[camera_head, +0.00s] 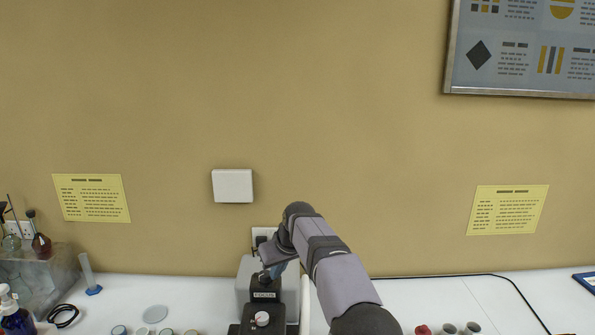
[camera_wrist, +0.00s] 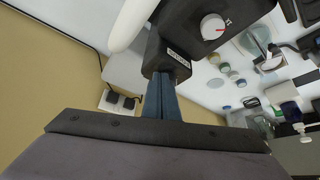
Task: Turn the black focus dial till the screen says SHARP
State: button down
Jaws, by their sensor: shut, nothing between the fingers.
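A black instrument (camera_head: 248,327) stands at the bottom of the head view, with a block labelled FOCUS (camera_head: 265,295). My gripper (camera_head: 267,274) points down at this block from behind. In the wrist view my blue fingers (camera_wrist: 162,82) are together and empty, their tips close to the labelled black part (camera_wrist: 178,58); I cannot tell if they touch it. I cannot make out the black focus dial apart from the black housing. No screen with a readable word is in view.
A white knob (camera_head: 262,318) with a red mark sits on the instrument in front of the FOCUS label; it also shows in the wrist view (camera_wrist: 213,27). Jars, a black cable loop (camera_head: 63,316) and a clear stand (camera_head: 40,275) are to the left. Small cups (camera_head: 449,329) stand right.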

jog(key=shift+f+b, duration=0.3)
jog(key=shift+f, duration=0.55)
jog(key=shift+w+a+r+p, duration=0.1)
jog(key=shift+a+r+p, duration=0.1)
jog(key=shift+p, duration=0.2)
dwell(0.4)
jog(key=shift+s+a, duration=0.25)
jog(key=shift+a, duration=0.05)
jog(key=shift+s+a+p, duration=0.2)
jog(key=shift+a+p, duration=0.1)
jog(key=shift+p, duration=0.05)
jog(key=shift+s+d+f+b, duration=0.15)
jog(key=shift+s+b, duration=0.25)
jog(key=shift+b, duration=0.1)
dwell(0.4)
notch_tip(320, 180, up, 6)
jog(key=p, duration=0.6)
